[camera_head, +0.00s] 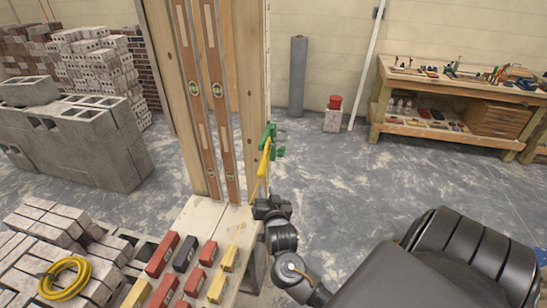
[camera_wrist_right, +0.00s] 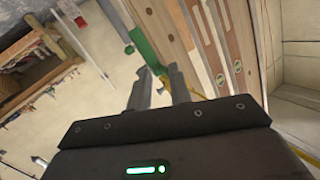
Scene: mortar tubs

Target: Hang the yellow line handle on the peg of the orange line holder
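The yellow line handle (camera_head: 263,162) stands nearly upright at the edge of the wooden post, against a green holder (camera_head: 269,134). I cannot tell whether it hangs on a peg or only overlaps it. No orange holder is clear to me; the one at the post is green, and it also shows in the right wrist view (camera_wrist_right: 145,48). My right gripper (camera_head: 268,203) is just below the handle. My left gripper is out of view.
Two long levels (camera_head: 208,95) lean on the post. Red, dark and yellow blocks (camera_head: 207,252) lie on the board below. A coiled yellow hose (camera_head: 65,278) lies on bricks at left. A workbench (camera_head: 455,85) stands at back right.

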